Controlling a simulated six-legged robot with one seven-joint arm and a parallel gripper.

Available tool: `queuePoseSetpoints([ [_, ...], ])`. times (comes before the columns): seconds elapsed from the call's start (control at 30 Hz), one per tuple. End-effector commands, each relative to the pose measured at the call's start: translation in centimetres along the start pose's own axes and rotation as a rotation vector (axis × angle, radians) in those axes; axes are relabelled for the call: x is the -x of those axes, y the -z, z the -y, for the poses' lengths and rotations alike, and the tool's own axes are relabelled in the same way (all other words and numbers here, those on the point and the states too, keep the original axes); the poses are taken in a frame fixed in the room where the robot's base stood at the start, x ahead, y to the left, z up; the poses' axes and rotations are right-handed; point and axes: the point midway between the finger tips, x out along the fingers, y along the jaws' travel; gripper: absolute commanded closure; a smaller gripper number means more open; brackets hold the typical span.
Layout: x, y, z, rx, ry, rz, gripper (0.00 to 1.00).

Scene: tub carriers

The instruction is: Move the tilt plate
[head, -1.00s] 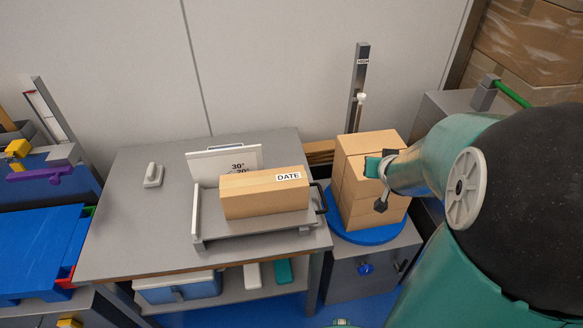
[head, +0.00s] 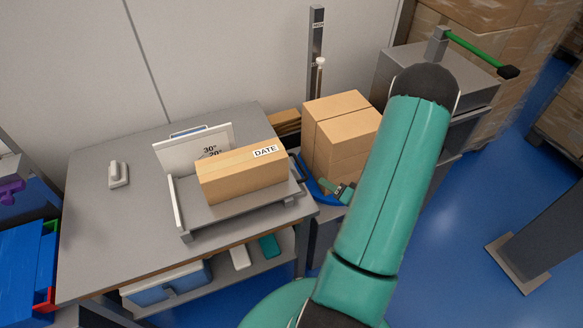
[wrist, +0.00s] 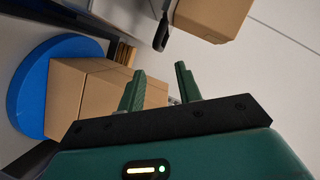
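The tilt plate (head: 226,214) is a grey tray on the grey table, with an upright angle board (head: 188,153) marked 30° and 20° behind it. A cardboard box labelled DATE (head: 238,177) lies on the plate. The plate's black handle (head: 298,168) is at its right end; it also shows at the top of the wrist view (wrist: 161,33). My gripper (head: 340,193) is right of the handle and lower in the head view, partly hidden by my arm. In the wrist view my gripper (wrist: 160,80) has its two green fingers apart, with nothing seen between them.
Stacked cardboard boxes (head: 345,127) on a blue turntable (wrist: 35,85) stand close to my gripper. A post (head: 315,45) rises behind them. A grey cabinet with a green lever (head: 480,52) is at the back right. Blue floor (head: 470,180) is open at right.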

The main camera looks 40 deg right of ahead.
Motion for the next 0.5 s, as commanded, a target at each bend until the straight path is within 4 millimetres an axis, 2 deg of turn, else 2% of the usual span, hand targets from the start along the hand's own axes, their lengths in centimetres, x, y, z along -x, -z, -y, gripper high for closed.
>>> queuePoseSetpoints([
  [0.17, -1.9, 0.3, -0.2, 0.005, -0.002, -0.002, 0.66],
  [0.5, -8.9, 0.3, -0.1, 0.006, 0.000, 0.000, 0.66],
])
